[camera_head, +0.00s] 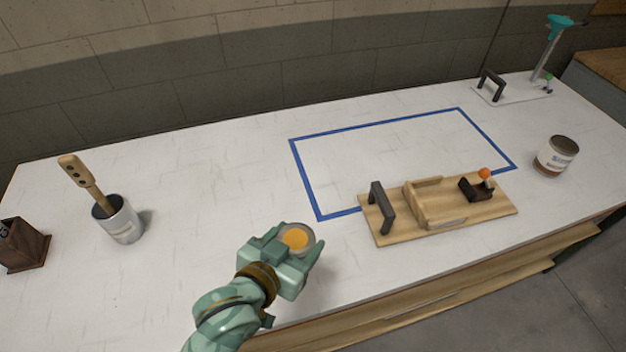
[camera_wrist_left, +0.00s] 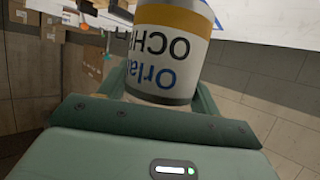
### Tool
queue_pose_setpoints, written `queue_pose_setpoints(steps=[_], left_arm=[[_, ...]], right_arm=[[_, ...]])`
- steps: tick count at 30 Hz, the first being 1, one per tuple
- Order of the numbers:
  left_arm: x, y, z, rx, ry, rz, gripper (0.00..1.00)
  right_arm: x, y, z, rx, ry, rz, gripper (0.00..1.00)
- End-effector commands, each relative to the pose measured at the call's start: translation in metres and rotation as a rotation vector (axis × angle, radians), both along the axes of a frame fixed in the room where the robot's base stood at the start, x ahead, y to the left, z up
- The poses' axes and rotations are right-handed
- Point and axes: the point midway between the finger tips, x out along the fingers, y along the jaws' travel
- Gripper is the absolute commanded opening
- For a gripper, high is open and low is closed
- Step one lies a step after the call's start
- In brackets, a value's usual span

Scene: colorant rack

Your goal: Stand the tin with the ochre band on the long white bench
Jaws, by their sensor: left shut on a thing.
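The tin with the ochre band (camera_head: 297,238) is in my left gripper (camera_head: 290,250), near the front edge of the long white bench (camera_head: 200,270). In the head view its round top shows an orange-yellow disc. In the left wrist view the tin (camera_wrist_left: 165,55) fills the space between the fingers, with an ochre band, a white label and part of the word "OCHRE" upside down. The left gripper is shut on it. I cannot tell whether the tin's base touches the bench. My right gripper is not in view.
A blue taped outline (camera_head: 318,190) marks the bench. A wooden jig (camera_head: 395,232) with a black handle overlaps its front edge. A second tin (camera_head: 557,156) stands at the right. A metal pot (camera_head: 120,223) with a wooden paddle and a brown box (camera_head: 22,247) stand left. Bare bench lies between.

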Motion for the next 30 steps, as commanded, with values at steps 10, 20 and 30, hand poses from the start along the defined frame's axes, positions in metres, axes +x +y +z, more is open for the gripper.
queue_pose_setpoints(steps=[10,20,30], left_arm=[[0.03,0.033,-0.022,0.007,-0.003,0.003,0.37],[0.082,0.089,-0.08,0.003,0.0,0.004,0.37],[0.098,0.105,-0.106,0.003,0.0,0.004,0.37]], right_arm=[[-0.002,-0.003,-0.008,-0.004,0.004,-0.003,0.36],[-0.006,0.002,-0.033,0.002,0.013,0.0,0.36],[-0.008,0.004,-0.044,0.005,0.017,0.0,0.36]])
